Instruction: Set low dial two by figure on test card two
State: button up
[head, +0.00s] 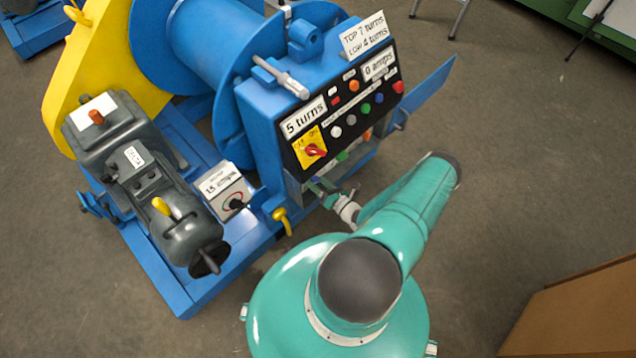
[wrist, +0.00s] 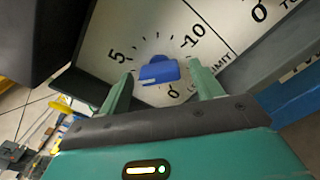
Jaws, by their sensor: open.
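In the wrist view a blue knob (wrist: 158,72) sits on a pale dial plate (wrist: 100,50) marked 0, 5 and 10; which mark it points at is not clear. The word LIMIT shows beside it, partly cut off. My gripper (wrist: 160,78) is open, with one finger on each side of the knob; whether they touch it I cannot tell. A white card (head: 367,38) on top of the panel reads TOP 7 turns, LOW 4 turns.
The panel (head: 350,105) carries displays reading 5 turns (head: 303,119) and 0 amps (head: 380,66), coloured buttons and a red switch (head: 316,150) on yellow. A box with a dial (head: 225,190) and a grey motor (head: 165,200) stand left. Open floor (head: 530,170) lies right.

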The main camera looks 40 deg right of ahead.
jog(key=s, duration=1.3)
jog(key=shift+s+d, duration=0.2)
jog(key=shift+s, duration=0.05)
